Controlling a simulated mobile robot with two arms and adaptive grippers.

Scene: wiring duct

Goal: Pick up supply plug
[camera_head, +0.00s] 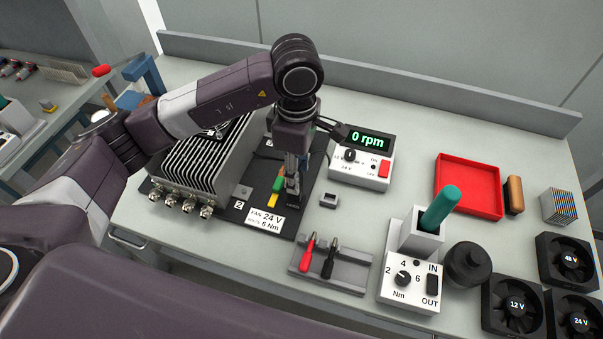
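My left gripper (291,190) points straight down over the black mat (233,214), just right of the finned grey unit (201,160). Its fingers are dark and small here, and I cannot tell whether they are apart or closed on anything. A small green and orange connector piece (279,184) and a yellow piece (273,200) show right beside the fingers. I cannot tell for sure which piece is the supply plug; the gripper hides part of this spot. My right gripper is out of view.
A grey holder (344,272) with a red and a black probe stands in front. A torque driver station (408,281) with a green handle, a red tray (469,186) and several fans (516,304) stand to the right. The bench (400,110) behind the meter is clear.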

